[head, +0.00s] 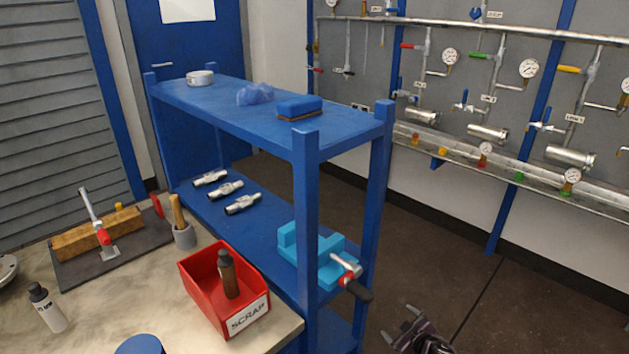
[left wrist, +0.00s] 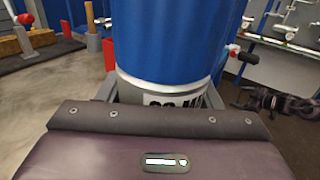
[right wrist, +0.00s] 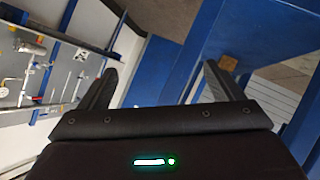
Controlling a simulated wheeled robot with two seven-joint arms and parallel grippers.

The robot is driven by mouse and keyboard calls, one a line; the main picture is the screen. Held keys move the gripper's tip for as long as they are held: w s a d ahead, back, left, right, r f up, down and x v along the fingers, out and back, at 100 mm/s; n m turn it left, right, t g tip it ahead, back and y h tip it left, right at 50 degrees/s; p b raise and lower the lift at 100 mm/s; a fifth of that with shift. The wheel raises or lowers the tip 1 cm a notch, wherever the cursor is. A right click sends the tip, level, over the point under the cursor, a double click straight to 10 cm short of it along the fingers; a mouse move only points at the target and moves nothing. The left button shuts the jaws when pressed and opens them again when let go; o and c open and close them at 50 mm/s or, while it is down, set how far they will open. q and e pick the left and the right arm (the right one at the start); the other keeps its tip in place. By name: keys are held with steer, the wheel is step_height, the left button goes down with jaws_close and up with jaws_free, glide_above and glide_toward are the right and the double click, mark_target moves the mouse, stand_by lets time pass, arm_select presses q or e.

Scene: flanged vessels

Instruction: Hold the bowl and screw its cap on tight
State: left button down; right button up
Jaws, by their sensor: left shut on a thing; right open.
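A large blue cylinder (left wrist: 170,40) with a grey lower band and a white printed label fills the middle of the left wrist view. My left gripper (left wrist: 160,95) is shut on its lower part, one finger on each side. A round blue top (head: 139,345) shows at the bottom edge of the head view, mostly cut off; it looks like the same vessel. I cannot tell which part is bowl and which is cap, or whether they are joined. My right gripper (head: 401,324) is open and empty, right of the bench; its spread fingers show in the right wrist view (right wrist: 158,80).
A red scrap bin (head: 205,272) holding a dark bottle stands on the bench (head: 120,290). A blue shelf rack (head: 305,180) carries a white ring-like part (head: 200,77), a brush, several metal fittings and a cyan vise (head: 318,255). Floor is open at right.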

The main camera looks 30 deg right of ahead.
arm_select(q)
steer(key=shift+r, duration=0.1)
arm_select(e)
steer(key=s+a+f+m+g, duration=0.1)
steer(key=s+a+f+g, duration=0.2)
steer(key=s+a+f, duration=0.55)
steer(key=s+a+f+g, duration=0.4)
steer(key=s+a+f, duration=0.1)
steer(key=s+f, duration=0.7)
steer(key=s+a+f+g+y, duration=0.1)
steer(key=s+a+f+g, duration=0.1)
steer(key=s+a, duration=0.6)
steer(key=s+a+f+g+y, duration=0.1)
steer(key=s+a+f, duration=0.3)
steer(key=s+a, duration=0.4)
steer(key=shift+s+f+m+g+y, duration=0.35)
steer(key=shift+s+g, duration=0.35)
steer(key=shift+s, duration=0.3)
steer(key=shift+w, duration=0.1)
